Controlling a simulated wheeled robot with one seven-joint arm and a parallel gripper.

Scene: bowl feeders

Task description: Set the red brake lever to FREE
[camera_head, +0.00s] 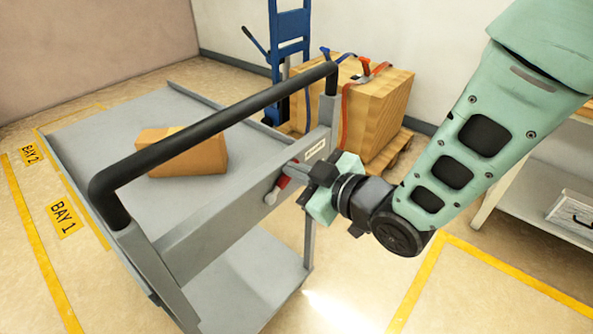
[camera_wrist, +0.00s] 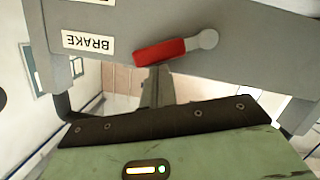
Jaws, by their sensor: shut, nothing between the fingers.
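The red brake lever (camera_head: 277,190) is on the grey end panel of a cart, below the black push handle. In the wrist view the red lever (camera_wrist: 160,52) reaches left and slightly down from its round grey pivot (camera_wrist: 208,38). A white BRAKE label (camera_wrist: 88,42) shows upside down beside it. My gripper (camera_wrist: 156,72) is shut and empty, its fingertips right at the lever's edge near the red end. I cannot tell whether they touch it. In the head view my gripper partly covers the panel around the lever. A second label is cut off, and no FREE mark is readable.
The cart (camera_head: 75,130) carries a cardboard box (camera_head: 205,158) on its top deck. Its black handle (camera_head: 215,125) arches above the panel near my gripper. A strapped wooden crate (camera_head: 385,105) and a blue hand truck (camera_head: 290,30) stand behind. Open floor lies at the lower right.

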